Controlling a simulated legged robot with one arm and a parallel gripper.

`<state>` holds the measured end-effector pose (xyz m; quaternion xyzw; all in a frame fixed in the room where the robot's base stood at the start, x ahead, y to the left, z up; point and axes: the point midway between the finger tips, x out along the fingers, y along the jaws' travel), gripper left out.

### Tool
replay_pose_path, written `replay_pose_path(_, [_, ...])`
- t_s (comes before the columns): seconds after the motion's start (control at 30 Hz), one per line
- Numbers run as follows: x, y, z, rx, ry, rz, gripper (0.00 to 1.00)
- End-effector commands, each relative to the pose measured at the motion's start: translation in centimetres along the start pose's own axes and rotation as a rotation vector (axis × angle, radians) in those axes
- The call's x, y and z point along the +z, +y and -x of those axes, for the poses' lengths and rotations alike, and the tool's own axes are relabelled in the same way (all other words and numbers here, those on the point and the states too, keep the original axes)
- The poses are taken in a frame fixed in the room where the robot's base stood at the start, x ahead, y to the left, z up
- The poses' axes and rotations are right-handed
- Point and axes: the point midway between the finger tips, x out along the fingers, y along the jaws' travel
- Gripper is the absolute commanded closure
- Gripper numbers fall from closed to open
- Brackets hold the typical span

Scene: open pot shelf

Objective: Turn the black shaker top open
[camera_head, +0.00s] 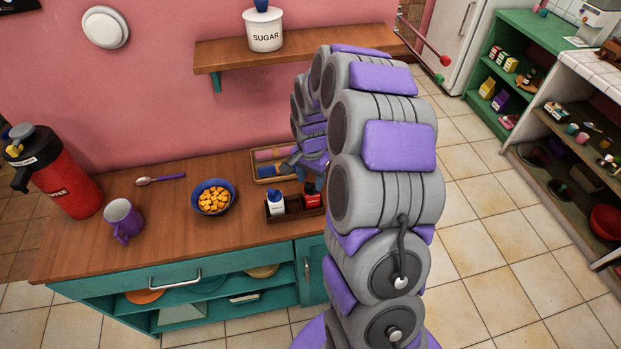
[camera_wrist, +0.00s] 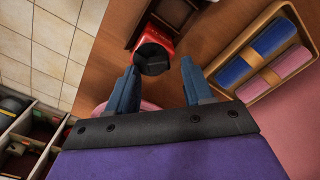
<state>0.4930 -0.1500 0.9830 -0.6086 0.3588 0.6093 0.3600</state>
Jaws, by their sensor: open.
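The black shaker top (camera_wrist: 153,59) sits on a red shaker (camera_wrist: 167,44), seen from above in the wrist view. The red shaker (camera_head: 312,199) also shows in the head view, in a dark wooden caddy (camera_head: 291,215) beside a white shaker (camera_head: 276,204) with a blue top. My gripper (camera_wrist: 158,80) is open and empty, with its two blue-grey fingers spread. In the wrist view the black top lies just beyond the fingertips, nearer the left finger, apart from both. In the head view my arm hides part of the area around the red shaker.
A wooden tray (camera_wrist: 247,88) with rolled blue and pink cloths lies beside the caddy. A blue bowl (camera_head: 226,207) of yellow pieces, a purple mug (camera_head: 123,219) and a red flask (camera_head: 64,178) stand on the counter. A shelf (camera_head: 225,55) with a sugar jar is above.

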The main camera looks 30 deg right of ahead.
Motion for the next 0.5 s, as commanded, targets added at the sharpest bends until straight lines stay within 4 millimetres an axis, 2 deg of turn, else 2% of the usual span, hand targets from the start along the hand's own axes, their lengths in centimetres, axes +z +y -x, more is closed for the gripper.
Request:
replay_pose_path(0.2, [0.11, -0.06, 0.02, 0.001, 0.001, 0.001, 0.49])
replay_pose_path(0.5, [0.04, 0.0, 0.01, 0.001, -0.001, 0.001, 0.77])
